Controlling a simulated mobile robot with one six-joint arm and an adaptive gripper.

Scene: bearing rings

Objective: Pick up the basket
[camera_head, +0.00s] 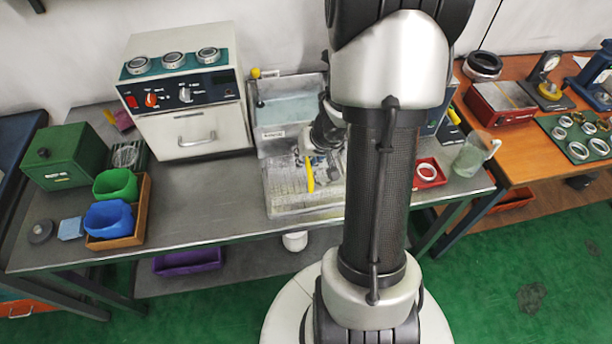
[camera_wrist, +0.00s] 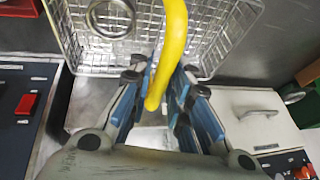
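The wire-mesh basket (camera_wrist: 85,50) has a thick yellow handle (camera_wrist: 172,45), and a metal ring (camera_wrist: 110,18) lies in it. In the head view the basket (camera_head: 285,186) stands in front of the open-topped washer, with its yellow handle (camera_head: 310,174) upright. My gripper (camera_wrist: 160,82) has its blue-padded fingers on either side of the handle, with gaps showing between the pads and the handle. It looks open. In the head view my gripper (camera_head: 327,132) is just above and behind the handle, and my arm hides part of the basket's right side.
The washer (camera_head: 285,110) stands behind the basket, and the white oven (camera_head: 190,100) is to its left. A red tray with a white ring (camera_head: 430,172) and a glass jug (camera_head: 476,152) are at right. The grey bench (camera_head: 205,195) is clear left of the basket.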

